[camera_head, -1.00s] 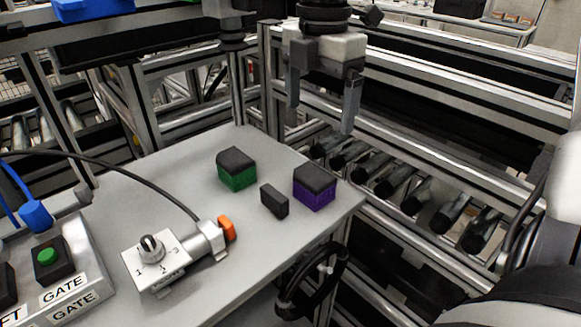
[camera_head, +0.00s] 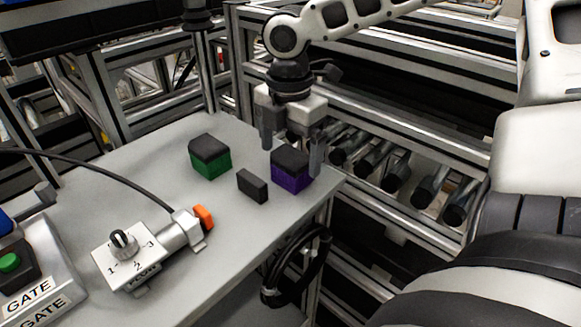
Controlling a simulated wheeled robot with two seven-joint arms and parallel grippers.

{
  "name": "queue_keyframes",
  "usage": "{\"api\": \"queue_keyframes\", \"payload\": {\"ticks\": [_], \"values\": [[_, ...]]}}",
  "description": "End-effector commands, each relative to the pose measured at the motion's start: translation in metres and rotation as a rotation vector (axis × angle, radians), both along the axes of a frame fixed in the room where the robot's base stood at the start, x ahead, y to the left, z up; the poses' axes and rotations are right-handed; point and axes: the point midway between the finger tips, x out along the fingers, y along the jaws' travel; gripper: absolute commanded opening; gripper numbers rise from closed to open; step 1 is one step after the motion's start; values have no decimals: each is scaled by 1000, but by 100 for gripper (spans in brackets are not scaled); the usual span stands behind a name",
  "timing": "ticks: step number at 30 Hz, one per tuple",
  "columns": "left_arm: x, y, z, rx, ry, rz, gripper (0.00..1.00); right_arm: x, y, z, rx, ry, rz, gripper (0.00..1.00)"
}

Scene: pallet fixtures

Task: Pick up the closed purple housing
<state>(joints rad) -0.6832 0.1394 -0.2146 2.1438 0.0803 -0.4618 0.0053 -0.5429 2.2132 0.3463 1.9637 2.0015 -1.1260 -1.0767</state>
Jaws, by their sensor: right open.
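The closed purple housing (camera_head: 290,180) has a black lid on a purple base. It stands on the grey table (camera_head: 240,222) near its right corner. My right gripper (camera_head: 292,160) points down just over it, fingers apart, one finger at its upper left and the other at its right side. The far finger partly passes behind or beside the lid; I cannot tell whether either finger touches it. The gripper holds nothing. My left gripper is not in view.
A green housing with a black lid (camera_head: 210,164) and a small black block (camera_head: 252,186) stand to the left. A rotary switch box (camera_head: 128,257) with an orange-tipped connector (camera_head: 203,216) is nearer. Rollers (camera_head: 395,172) and metal frames lie beyond the table's right edge.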

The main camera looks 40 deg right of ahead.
Motion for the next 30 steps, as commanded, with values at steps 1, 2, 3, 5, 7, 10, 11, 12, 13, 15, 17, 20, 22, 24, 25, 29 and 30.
{"api": "queue_keyframes", "payload": {"ticks": [1, 2, 3, 5, 7, 10, 11, 12, 13, 15, 17, 20, 22, 24, 25, 29, 30], "values": [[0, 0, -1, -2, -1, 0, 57, -2, 0, -10, 0, 4, 1, 91], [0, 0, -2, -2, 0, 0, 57, -2, -1, -14, -1, 4, 0, 91], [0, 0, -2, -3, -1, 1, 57, -2, -1, -20, -1, 3, 0, 91], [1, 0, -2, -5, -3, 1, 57, -1, -1, -26, -2, 2, 0, 91], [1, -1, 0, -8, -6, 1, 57, -1, -1, -29, -2, 1, 0, 91], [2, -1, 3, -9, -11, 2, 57, -1, -1, -30, -1, -1, 0, 91], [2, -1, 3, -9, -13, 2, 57, -1, -1, -30, -1, -1, 0, 91], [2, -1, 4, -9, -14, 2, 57, -1, -1, -30, -1, -1, 0, 91], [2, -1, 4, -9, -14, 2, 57, -1, -1, -30, -1, -1, 0, 91], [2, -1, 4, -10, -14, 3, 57, -1, -1, -30, -1, -1, 0, 83], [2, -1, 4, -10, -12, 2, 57, -1, -1, -30, -1, -1, 0, 66], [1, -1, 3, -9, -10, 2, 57, -1, -1, -30, 0, -1, -1, 39], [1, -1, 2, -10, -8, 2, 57, -1, -1, -29, 0, -2, 0, 39], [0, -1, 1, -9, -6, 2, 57, -1, -1, -29, 0, -1, 0, 39], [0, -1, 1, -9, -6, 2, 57, -1, -1, -29, 0, -2, 0, 39], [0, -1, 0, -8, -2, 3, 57, -1, -1, -28, 0, -2, -1, 39], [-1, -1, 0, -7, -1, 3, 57, -1, -1, -27, 0, -2, -1, 39]]}}
